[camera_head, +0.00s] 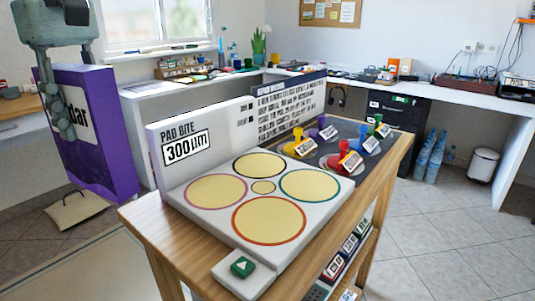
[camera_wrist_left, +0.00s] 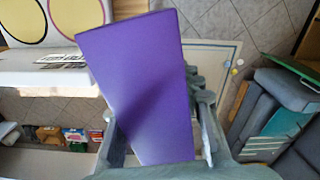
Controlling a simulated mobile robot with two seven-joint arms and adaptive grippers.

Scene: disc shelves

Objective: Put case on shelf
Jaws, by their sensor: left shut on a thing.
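A purple case (camera_head: 112,125) with partly covered white lettering hangs upright at the left of the head view. My left gripper (camera_head: 60,118) comes down from above and is shut on it, its fingers along the case's face. In the left wrist view the purple case (camera_wrist_left: 145,85) fills the middle, between the two fingers. The case is held in the air, left of the wooden stand. Lower shelf levels (camera_head: 345,258) show under the stand's right side, with several labelled items on them. My right gripper is not in view.
The wooden stand (camera_head: 140,217) carries a white display (camera_head: 215,258) with coloured circles and a raised back panel. Several coloured figures (camera_head: 350,160) stand on a dark mat behind it. A white counter (camera_head: 170,87) runs along the wall. Open floor (camera_head: 445,240) lies to the right.

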